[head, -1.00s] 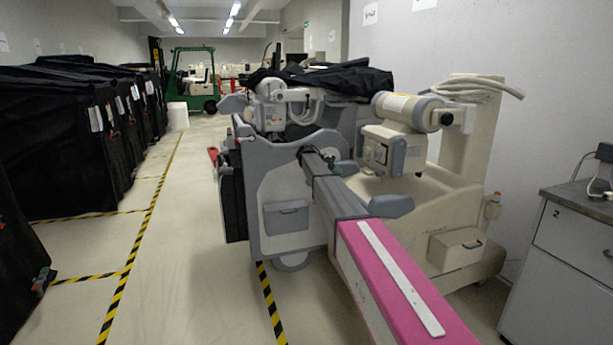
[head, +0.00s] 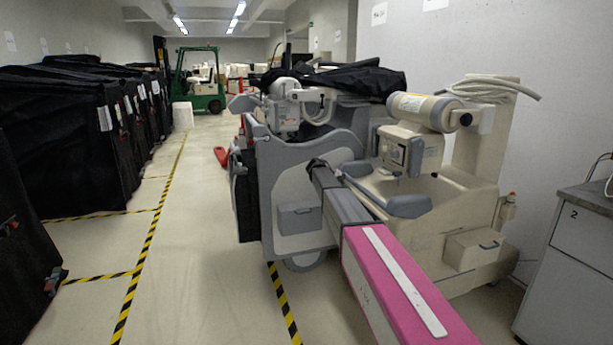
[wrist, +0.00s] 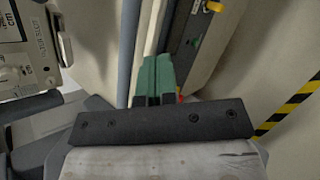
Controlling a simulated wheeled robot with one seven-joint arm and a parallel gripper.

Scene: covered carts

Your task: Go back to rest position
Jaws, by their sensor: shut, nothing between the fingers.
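My gripper (wrist: 157,62) shows in the wrist view as two green fingers close together, with nothing between them. It points toward a grey and cream machine side with dark trim and a small yellow part. In the head view my pink and grey arm reaches forward from the lower right to the grey panel of a medical machine (head: 290,185). The fingertips cannot be made out there. I cannot tell whether the arm touches the machine.
A cream machine (head: 455,205) stands right of my arm. A grey cabinet (head: 560,270) is at the right edge. Black covered carts (head: 65,150) line the left side. A green forklift (head: 198,80) stands far back.

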